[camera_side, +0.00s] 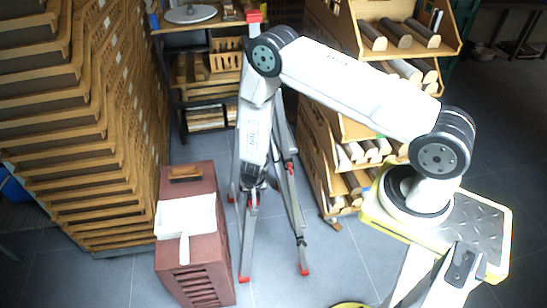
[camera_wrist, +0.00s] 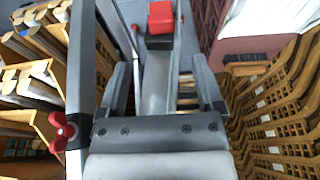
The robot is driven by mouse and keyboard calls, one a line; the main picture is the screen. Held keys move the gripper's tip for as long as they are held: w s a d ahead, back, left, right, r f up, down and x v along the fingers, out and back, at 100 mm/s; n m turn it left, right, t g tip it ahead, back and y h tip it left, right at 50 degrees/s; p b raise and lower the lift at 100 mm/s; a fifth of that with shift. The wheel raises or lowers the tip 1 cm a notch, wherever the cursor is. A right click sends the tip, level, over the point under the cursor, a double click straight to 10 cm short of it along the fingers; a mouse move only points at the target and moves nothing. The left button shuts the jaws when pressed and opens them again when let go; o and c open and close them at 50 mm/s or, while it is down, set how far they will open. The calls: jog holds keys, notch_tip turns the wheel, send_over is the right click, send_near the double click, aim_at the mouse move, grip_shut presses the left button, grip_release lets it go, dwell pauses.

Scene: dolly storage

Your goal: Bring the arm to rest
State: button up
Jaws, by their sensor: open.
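My gripper (camera_side: 262,181) hangs from my bent arm in the left middle of the side view, its jaws small and hard to make out there. In the wrist view, my gripper's two grey fingers (camera_wrist: 166,64) stand apart. A grey bar with a red block (camera_wrist: 160,18) at its end shows beyond and between the fingers, and I cannot tell how far away it is. A grey metal frame with red feet (camera_side: 290,196) stands on the floor behind and below my gripper. I see nothing clearly held.
A red-brown cabinet (camera_side: 172,255) with a white pan (camera_side: 185,216) on top stands left of my gripper. Slatted wooden stacks (camera_side: 75,130) fill the left. A wooden rack of rolls (camera_side: 345,128) stands behind my arm. Grey floor (camera_side: 330,270) is clear in front.

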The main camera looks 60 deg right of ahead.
dwell(0.6)
jog(key=s+a+r+n, duration=0.1)
jog(key=s+r+n, duration=0.2)
jog(key=r, duration=0.7)
jog(key=s+a+r+n+y, duration=0.1)
jog(key=s+r+n, duration=0.2)
jog(key=s+r, duration=0.3)
jog(key=s+a+r+n+y, duration=0.1)
jog(key=s+r+n, duration=0.2)
jog(key=r, duration=1.3)
jog(key=shift+s+a+t, duration=0.3)
jog(key=shift+s+a, duration=0.05)
jog(key=shift+s, duration=0.3)
